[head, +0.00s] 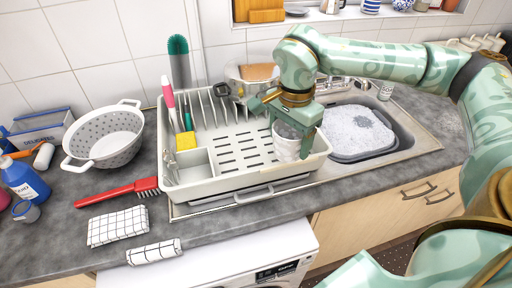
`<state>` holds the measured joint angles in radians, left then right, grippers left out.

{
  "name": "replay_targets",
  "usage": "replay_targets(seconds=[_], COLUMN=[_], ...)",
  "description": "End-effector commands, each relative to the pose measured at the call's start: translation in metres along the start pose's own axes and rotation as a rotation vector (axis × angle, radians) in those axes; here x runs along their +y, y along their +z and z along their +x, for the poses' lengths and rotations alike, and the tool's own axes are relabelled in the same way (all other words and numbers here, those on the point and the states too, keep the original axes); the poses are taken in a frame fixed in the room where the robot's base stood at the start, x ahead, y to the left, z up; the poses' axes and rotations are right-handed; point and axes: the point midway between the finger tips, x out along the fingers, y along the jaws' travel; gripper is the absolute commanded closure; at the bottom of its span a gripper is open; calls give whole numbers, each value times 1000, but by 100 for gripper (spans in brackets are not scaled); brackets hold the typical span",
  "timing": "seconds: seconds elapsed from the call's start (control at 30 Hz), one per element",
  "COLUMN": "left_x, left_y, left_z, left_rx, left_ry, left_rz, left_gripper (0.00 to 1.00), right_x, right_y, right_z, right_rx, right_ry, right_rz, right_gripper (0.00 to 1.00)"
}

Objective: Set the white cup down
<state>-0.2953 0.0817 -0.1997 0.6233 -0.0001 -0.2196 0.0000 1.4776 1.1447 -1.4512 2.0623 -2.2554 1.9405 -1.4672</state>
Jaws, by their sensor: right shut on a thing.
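The white cup (286,150) is in the right part of the white dish rack (236,186). Its lower part shows just below my right gripper (292,130), which is shut on it. The fingers cover much of the cup's upper part. I cannot tell whether its base touches the rack floor. My left gripper is not in view.
The sink with a soapy basin (358,132) lies right of the rack. A white colander (104,136), a red brush (118,191) and a checked cloth (117,226) are on the counter at left. A yellow sponge (186,141) and upright brushes stand at the rack's left side.

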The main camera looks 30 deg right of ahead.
Motion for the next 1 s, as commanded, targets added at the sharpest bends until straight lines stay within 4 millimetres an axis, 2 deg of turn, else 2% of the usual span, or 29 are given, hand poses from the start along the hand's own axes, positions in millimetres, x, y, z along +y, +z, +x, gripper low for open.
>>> replay_targets(seconds=[0.17, 0.43, 0.6, 0.73, 1.0], left_x=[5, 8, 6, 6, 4], left_y=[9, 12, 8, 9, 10], left_z=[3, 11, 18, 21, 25], left_rx=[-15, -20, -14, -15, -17], left_ry=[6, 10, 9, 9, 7], left_rz=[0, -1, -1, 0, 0], left_gripper=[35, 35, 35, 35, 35], right_x=[-26, -84, -108, -120, -132], right_y=[5, 23, 30, 33, 37], right_z=[12, 40, 71, 86, 104], right_rx=[-1, -1, -1, 0, -1], right_ry=[3, 3, 4, 2, 4], right_rz=[46, 42, 42, 42, 41], right_gripper=[56, 56, 56, 56, 56])
